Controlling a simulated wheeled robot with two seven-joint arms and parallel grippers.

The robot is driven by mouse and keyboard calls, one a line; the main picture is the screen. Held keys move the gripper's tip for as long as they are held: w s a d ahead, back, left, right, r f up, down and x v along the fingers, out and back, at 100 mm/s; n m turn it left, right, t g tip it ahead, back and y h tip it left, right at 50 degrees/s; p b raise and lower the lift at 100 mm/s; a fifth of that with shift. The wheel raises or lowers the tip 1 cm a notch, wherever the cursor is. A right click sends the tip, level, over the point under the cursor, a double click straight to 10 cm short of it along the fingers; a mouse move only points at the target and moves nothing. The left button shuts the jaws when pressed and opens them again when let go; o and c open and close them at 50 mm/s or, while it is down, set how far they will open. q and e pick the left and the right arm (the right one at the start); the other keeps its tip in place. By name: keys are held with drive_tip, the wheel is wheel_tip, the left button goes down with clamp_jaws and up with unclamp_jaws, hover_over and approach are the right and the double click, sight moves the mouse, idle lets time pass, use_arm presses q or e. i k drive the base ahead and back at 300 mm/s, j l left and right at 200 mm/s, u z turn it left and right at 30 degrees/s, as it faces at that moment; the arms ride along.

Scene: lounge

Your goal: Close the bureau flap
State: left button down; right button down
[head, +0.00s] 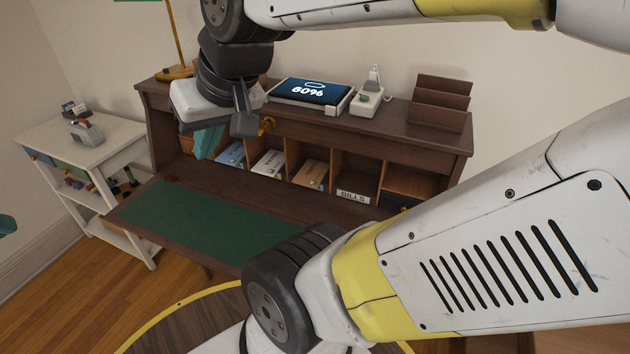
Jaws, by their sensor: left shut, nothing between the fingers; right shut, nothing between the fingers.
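The bureau (440,143) is dark brown wood and stands against the wall. Its flap (215,226), with a green inlay, is down and open, reaching out in front of the pigeonholes. My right gripper (206,143) has teal fingers and is shut and empty. It shows in front of the bureau's upper left part, above the flap's back side; whether it touches the bureau I cannot tell. My arm hides the flap's right part.
The pigeonholes hold books (270,163) and a "BILLS" label (353,196). On top are a lamp (180,72), a tablet-like display (312,92), a white device (369,98) and a letter rack (440,103). A white side table (60,135) stands left. A yellow-rimmed round surface (185,325) lies in front.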

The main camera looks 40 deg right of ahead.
sight(218, 234)
drive_tip(key=k+l+z, duration=0.15)
drive_tip(key=k+l, duration=0.15)
drive_tip(key=k+l+z, duration=0.2)
drive_tip(key=l, duration=0.3)
drive_tip(key=k+l+z, duration=0.15)
drive_tip(key=k+l, duration=0.2)
drive_tip(key=j+u, duration=0.3)
